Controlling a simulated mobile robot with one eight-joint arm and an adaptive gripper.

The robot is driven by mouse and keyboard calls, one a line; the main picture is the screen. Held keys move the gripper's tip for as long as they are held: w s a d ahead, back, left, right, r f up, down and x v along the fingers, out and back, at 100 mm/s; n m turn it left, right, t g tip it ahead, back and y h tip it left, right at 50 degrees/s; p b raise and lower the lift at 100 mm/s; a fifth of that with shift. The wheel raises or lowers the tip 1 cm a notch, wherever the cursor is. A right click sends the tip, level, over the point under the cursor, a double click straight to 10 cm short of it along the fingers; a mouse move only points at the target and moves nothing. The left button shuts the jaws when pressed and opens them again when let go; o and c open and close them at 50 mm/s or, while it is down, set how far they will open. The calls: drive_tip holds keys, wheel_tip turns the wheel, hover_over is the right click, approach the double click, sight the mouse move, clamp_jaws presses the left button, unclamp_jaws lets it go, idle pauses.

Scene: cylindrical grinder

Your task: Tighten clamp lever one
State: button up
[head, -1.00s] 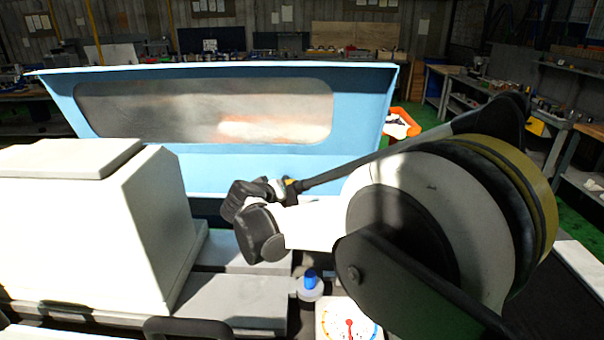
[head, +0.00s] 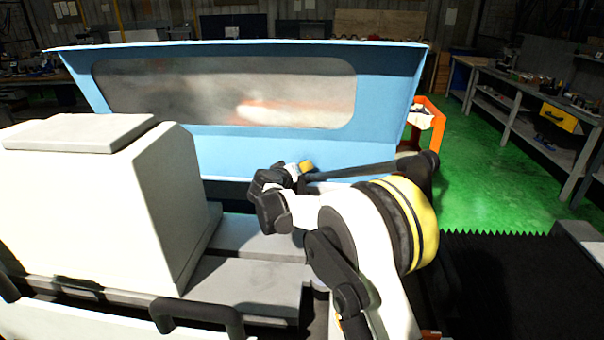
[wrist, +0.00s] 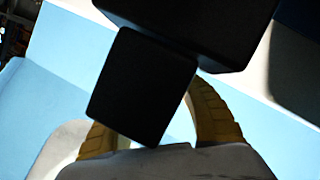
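I cannot make out clamp lever one in either view. The end of my arm, with my gripper (head: 306,168), is in the middle of the head view, in front of the blue guard and above the grey machine bed. It is small there and partly hidden by my dark wrist parts, so its fingers do not show clearly. In the wrist view, black blocks fill the top and middle, with curved yellow ribbed parts behind them and a grey rounded surface at the bottom. I cannot tell whether the gripper holds or touches anything.
The blue guard (head: 220,151) with a cloudy window stands behind my arm. A white machine housing (head: 100,200) is at the left, beside the grey bed (head: 250,290). Black handles (head: 197,314) are at the front. Black bellows (head: 510,280) and open green floor (head: 490,195) lie right.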

drive_tip(key=shift+w, duration=0.2)
clamp_jaws()
